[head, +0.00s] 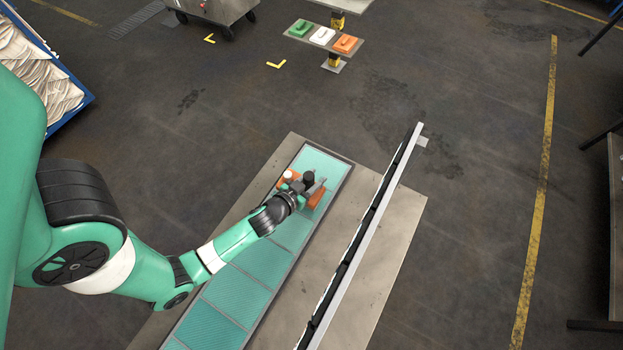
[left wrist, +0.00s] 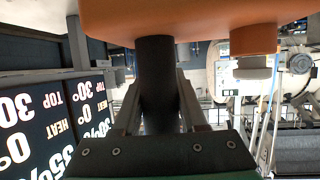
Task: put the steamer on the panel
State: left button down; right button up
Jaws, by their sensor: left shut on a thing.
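The orange steamer (head: 316,196) shows in the head view at the far end of the table, partly hidden by my left gripper. In the left wrist view its orange body (left wrist: 180,18) fills the top, with a dark handle (left wrist: 155,75) below it. My left gripper (head: 305,186) is shut on this handle; its fingers (left wrist: 158,105) stand on both sides of it. The steamer is over the far end of a long teal panel (head: 240,290) divided into several sections. I cannot tell whether it touches the panel. My right gripper is out of view.
A tall narrow board (head: 365,235) stands along the table (head: 395,240), right of the panel. The left wrist view shows dark boards with white text (left wrist: 45,125). A stand with green, white and orange blocks (head: 322,37) is beyond. Open floor lies around the table.

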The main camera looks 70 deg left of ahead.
pick_arm(q)
jog(key=shift+w+a+f, duration=0.15)
jog(key=shift+w+a, duration=0.05)
jog(key=shift+f+b, duration=0.95)
jog(key=shift+f, duration=0.55)
jog(key=shift+f, duration=0.1)
jog(key=shift+c, duration=2.2)
grip_release()
jog(key=shift+f, duration=0.15)
